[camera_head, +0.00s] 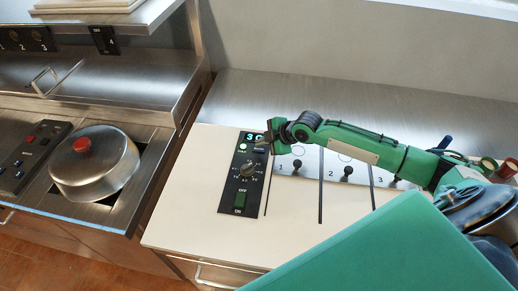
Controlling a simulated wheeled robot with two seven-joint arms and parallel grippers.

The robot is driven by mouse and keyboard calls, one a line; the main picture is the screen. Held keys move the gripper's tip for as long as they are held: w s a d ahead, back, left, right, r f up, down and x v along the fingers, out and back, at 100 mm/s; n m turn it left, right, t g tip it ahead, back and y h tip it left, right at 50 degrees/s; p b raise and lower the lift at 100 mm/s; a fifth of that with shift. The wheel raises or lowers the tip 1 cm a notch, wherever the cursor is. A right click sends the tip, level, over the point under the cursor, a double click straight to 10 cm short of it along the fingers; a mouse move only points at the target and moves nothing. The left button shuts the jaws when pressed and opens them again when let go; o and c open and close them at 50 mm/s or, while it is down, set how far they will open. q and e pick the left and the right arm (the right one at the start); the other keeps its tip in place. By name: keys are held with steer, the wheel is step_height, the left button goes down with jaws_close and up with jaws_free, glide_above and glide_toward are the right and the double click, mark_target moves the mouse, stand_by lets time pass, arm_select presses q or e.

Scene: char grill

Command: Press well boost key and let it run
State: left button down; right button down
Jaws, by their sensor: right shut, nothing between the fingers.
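A black control panel (240,190) is set into the light counter top. It has a lit display (251,136) reading about "30", small keys below it, a round dial (247,170) and a green on/off switch (240,200). One key (243,147) at the left under the display looks light and greenish; its label is too small to read. My right gripper (268,143) is shut and empty at the panel's upper right edge, by the display and keys. I cannot tell whether its tips touch a key. My left gripper is not in view.
Numbered slots with black knobs (346,172) lie right of the panel, under my right arm. A steel domed lid (95,165) with a red knob sits on the left counter, beside another black panel (28,155). A steel shelf stands above it.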

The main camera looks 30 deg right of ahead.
mark_target(262, 150)
steer(key=shift+f, duration=0.15)
stand_by(0.3)
steer(key=shift+f, duration=0.3)
steer(key=shift+f+b, duration=0.35)
steer(key=shift+f, duration=0.05)
stand_by(0.5)
steer(key=shift+r, duration=0.1)
steer(key=shift+r+p, duration=0.7)
steer(key=shift+r, duration=0.05)
step_height(262, 150, up, 5)
steer(key=p, duration=0.4)
steer(key=shift+f, duration=0.1)
stand_by(0.9)
